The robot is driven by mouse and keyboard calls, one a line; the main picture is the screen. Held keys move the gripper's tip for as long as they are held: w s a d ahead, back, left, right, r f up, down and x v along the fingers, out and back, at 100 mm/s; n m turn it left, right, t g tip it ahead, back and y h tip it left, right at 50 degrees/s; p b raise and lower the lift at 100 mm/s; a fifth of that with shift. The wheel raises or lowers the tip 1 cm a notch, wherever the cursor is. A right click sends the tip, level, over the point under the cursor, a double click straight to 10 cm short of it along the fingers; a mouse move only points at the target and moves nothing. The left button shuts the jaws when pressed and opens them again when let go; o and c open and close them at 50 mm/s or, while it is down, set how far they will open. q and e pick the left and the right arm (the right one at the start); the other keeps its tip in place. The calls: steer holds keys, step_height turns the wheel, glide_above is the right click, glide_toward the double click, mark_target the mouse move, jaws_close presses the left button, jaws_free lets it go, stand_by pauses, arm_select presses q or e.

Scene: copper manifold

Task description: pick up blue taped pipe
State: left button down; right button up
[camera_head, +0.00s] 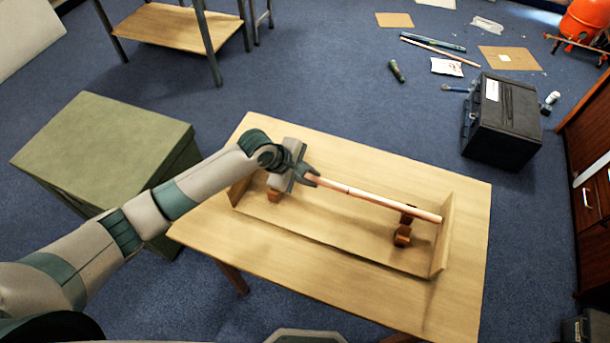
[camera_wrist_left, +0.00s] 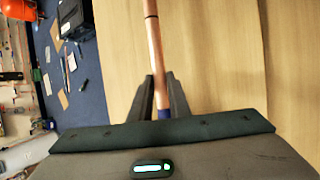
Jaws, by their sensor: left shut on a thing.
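The blue taped pipe (camera_head: 385,201) is a long thin copper pipe with a dark ring partway along it. In the head view it lies from my left gripper (camera_head: 312,177) toward the right, over the wooden tray. In the left wrist view the pipe (camera_wrist_left: 156,55) passes between the two fingers of the left gripper (camera_wrist_left: 160,88), with a blue band (camera_wrist_left: 164,114) near the palm. The left gripper is shut on the pipe near its left end. The pipe's right end is over a wooden support (camera_head: 403,233); I cannot tell whether they touch. My right gripper does not show.
The tray (camera_head: 330,250) has raised end walls and sits on a wooden table (camera_head: 300,280). Another support (camera_head: 274,196) stands under my left gripper. A green box (camera_head: 100,140) is left of the table, and a black case (camera_head: 505,115) stands on the floor behind it.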

arm_select(q)
steer(key=shift+r, duration=0.1)
stand_by(0.4)
step_height(320, 180, up, 10)
steer(key=b, duration=0.2)
stand_by(0.4)
stand_by(0.5)
